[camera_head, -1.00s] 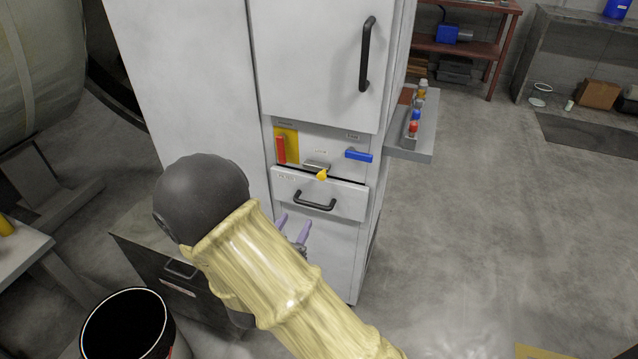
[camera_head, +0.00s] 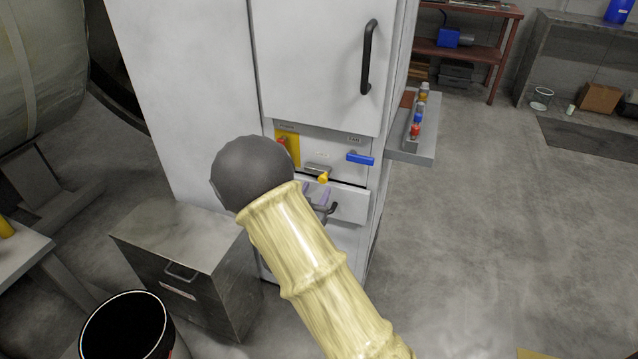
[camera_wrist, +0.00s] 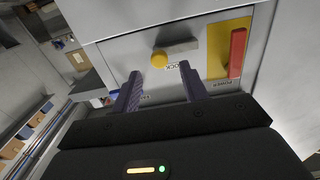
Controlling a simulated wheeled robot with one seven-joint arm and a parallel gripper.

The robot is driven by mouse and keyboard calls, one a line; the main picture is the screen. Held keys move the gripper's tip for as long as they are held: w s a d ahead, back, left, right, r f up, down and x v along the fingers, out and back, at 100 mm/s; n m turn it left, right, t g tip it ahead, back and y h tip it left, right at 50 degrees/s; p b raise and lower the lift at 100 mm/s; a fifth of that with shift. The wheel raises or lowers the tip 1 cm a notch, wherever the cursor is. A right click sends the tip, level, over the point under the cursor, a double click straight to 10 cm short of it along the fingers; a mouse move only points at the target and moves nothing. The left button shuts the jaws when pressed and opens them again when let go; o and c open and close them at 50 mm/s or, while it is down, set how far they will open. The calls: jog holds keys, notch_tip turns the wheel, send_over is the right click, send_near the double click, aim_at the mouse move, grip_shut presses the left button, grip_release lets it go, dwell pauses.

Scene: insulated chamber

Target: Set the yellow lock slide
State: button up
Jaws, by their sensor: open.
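The yellow lock slide (camera_head: 323,178) is a small yellow knob at the grey lock plate (camera_head: 317,168) on the white chamber's control panel, just above the drawer. In the wrist view the yellow knob (camera_wrist: 159,60) shows beyond the fingertips and between them, near the left finger, with the grey plate (camera_wrist: 180,46) beside it. My gripper (camera_head: 315,190) is in front of the drawer, just below the knob, and partly hidden by my arm. In the wrist view my gripper (camera_wrist: 162,75) has its two purple fingers apart with nothing between them. I see no contact with the knob.
A red handle (camera_wrist: 237,52) on a yellow plate is left of the lock in the head view, and a blue handle (camera_head: 360,158) is right of it. The drawer's black handle (camera_head: 333,208) is below. A side shelf (camera_head: 412,145) holds small coloured items.

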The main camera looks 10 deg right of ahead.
aim_at(322, 180)
jog(key=x, duration=0.4)
jog(key=shift+w+d, duration=0.15)
grip_shut()
